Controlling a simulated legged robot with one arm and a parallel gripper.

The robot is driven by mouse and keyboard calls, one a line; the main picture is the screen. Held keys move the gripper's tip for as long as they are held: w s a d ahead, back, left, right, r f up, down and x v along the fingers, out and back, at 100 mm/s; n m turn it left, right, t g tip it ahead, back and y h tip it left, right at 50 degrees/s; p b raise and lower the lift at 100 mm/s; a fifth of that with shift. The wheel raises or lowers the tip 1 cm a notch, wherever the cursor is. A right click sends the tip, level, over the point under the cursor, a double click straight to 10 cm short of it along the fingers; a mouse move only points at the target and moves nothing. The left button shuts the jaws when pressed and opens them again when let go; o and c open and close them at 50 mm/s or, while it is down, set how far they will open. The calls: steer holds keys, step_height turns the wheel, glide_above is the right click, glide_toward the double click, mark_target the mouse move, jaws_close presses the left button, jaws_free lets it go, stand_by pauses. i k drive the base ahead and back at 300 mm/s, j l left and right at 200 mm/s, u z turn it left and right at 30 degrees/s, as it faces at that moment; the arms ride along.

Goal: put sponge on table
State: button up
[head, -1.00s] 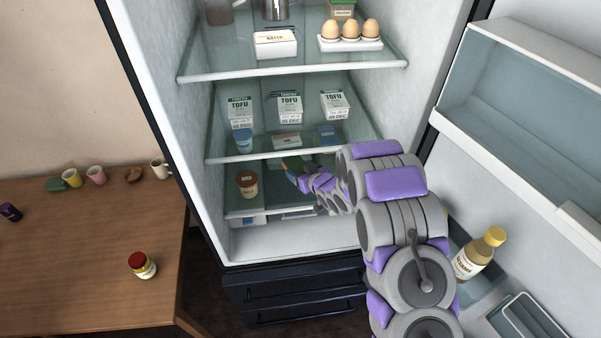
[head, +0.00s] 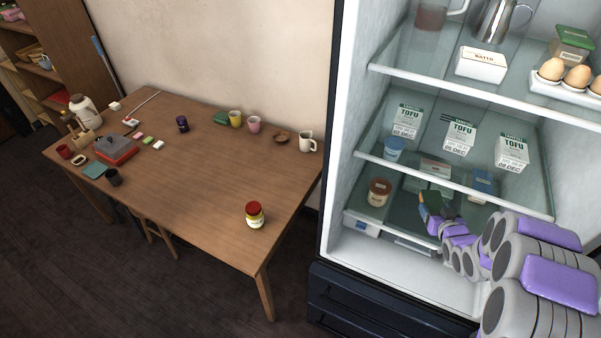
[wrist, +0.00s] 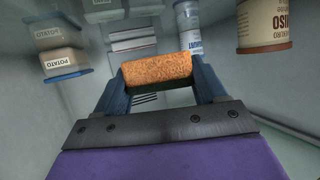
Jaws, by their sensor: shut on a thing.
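My gripper (wrist: 155,82) is shut on an orange-brown sponge (wrist: 157,69), held crosswise between its two blue-grey fingers in the wrist view. In the head view my gripper (head: 427,208) is inside the open fridge, in the space under the tofu shelf, and the sponge is too small there to make out clearly. The wooden table (head: 185,215) stands to the left of the fridge, apart from my gripper.
The fridge shelf (head: 455,180) above my arm holds several tofu packs. A brown-lidded tub (head: 379,192) stands left of my gripper. On the table are a red-lidded jar (head: 255,215), cups, and a grey-and-red box (head: 116,149). The table's middle and front are largely clear.

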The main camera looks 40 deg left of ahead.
mark_target(209, 214)
steer(key=k, duration=1)
steer(key=k+u, duration=0.2)
steer(key=u, duration=2.95)
steer(key=i+l+u, duration=0.25)
steer(key=i+l, duration=0.2)
steer(key=i, duration=0.15)
steer(key=i+l+u, duration=0.25)
steer(key=i+l, duration=0.5)
steer(key=i, duration=0.35)
steer(key=i+l, duration=0.15)
steer(key=i, duration=0.35)
steer(key=i+l, duration=0.15)
steer(key=i, duration=0.35)
steer(key=i+j+z, duration=0.1)
steer(key=i+z, duration=0.25)
steer(key=i, duration=0.15)
steer(key=i+j+z, duration=0.3)
steer(key=i, duration=0.25)
steer(key=l+z, duration=0.1)
steer(key=z, duration=2.55)
